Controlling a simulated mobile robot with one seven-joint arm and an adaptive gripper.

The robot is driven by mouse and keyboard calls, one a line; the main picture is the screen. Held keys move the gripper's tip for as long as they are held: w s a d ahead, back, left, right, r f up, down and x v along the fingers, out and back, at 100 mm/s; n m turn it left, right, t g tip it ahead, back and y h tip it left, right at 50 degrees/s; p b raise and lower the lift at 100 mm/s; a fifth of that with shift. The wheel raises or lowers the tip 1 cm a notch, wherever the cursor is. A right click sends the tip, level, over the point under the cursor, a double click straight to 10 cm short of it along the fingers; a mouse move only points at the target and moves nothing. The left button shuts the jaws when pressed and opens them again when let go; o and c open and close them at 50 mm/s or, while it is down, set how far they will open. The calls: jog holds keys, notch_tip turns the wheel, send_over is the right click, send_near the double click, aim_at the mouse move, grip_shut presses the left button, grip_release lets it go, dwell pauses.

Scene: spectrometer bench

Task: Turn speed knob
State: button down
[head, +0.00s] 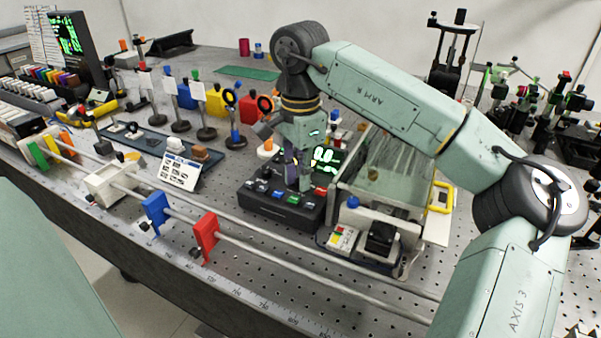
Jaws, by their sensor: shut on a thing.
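A black control box (268,205) stands on the bench near the middle of the head view. It has a row of small coloured buttons along its front top and a display (324,157) with green digits at its back. My gripper (299,183) reaches down from above onto the top of this box, in front of the display. Its fingers are shut at the box top, on what appears to be the speed knob. The fingers hide the knob, so its turn position does not show.
A clear-walled tank (395,165) stands close right of the box. A long rail with a blue holder (155,208) and a red holder (205,235) runs in front. A white instruction card (181,171) and several optical posts stand left. Bare perforated bench shows at front right.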

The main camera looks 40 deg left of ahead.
jog(key=shift+a+r, duration=0.1)
jog(key=c, duration=1.8)
grip_release()
notch_tip(320, 180, up, 12)
